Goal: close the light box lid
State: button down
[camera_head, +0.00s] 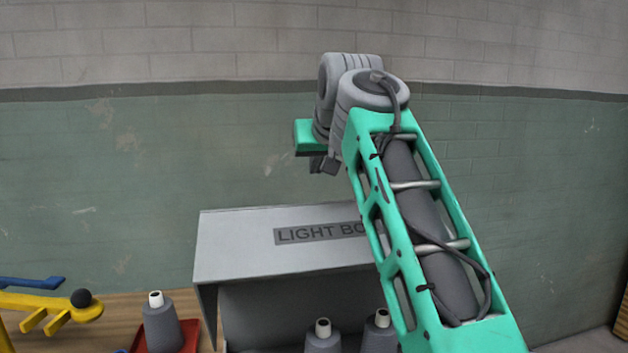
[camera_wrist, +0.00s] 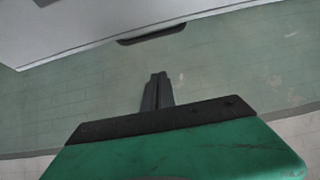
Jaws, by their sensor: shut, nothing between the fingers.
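The grey light box (camera_head: 205,300) stands on the wooden table in the head view. Its lid (camera_head: 240,245), marked "LIGHT BO" before my arm covers the rest, is a pale panel over the top; a dark space shows below its front edge. My gripper (camera_head: 322,165) is above the lid's back edge in the head view, partly hidden by my wrist. In the wrist view, my gripper (camera_wrist: 157,92) has its fingers together and empty. A pale grey panel (camera_wrist: 80,25), probably the lid, fills the upper left there, with a dark strip (camera_wrist: 152,33) beyond the fingertips; they look apart.
Grey thread cones (camera_head: 162,325) stand in front of the box, one on a red tray (camera_head: 190,338). A yellow and blue piece with a black knob (camera_head: 45,300) is at far left. A green and grey brick wall (camera_head: 110,170) closes off the back.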

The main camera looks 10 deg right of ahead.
jog(key=w+f, duration=0.1)
jog(key=f, duration=0.1)
jog(key=w+f+b, duration=0.1)
jog(key=f, duration=0.2)
jog(key=w+f+b, duration=0.1)
jog(key=f, duration=0.1)
jog(key=shift+w+f, duration=0.25)
jog(key=shift+w, duration=0.05)
jog(key=shift+f, duration=0.2)
